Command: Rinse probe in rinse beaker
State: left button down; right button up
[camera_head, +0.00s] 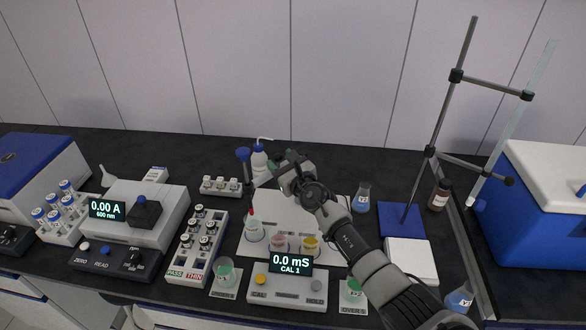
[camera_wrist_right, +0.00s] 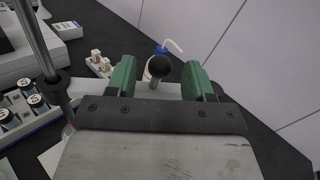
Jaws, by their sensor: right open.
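A probe (camera_head: 246,180) with a blue top and dark stem stands upright, its red lower part at a clear beaker (camera_head: 255,234) on a white tray. I cannot tell how deep it sits. Beakers with pink (camera_head: 278,243) and yellow (camera_head: 311,244) contents stand beside it; I cannot read which is the rinse beaker. My right gripper (camera_head: 280,172) is above the tray's back, right of the probe. In the wrist view the right gripper (camera_wrist_right: 160,78) is open, with a black ball on a grey stem (camera_wrist_right: 159,68) showing between its green fingers. A grey rod (camera_wrist_right: 40,45) passes at left.
A wash bottle (camera_head: 258,158) stands behind the tray. A meter (camera_head: 288,284) reads 0.0 mS in front, flanked by small beakers (camera_head: 226,273). A vial rack (camera_head: 197,247) is at left. A blue flask (camera_head: 362,198) and a clamp stand (camera_head: 437,130) are at right.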

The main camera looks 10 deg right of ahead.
jog(key=p+v, duration=0.2)
jog(key=v, duration=0.6)
jog(key=shift+s, duration=0.25)
jog(key=shift+o, duration=0.5)
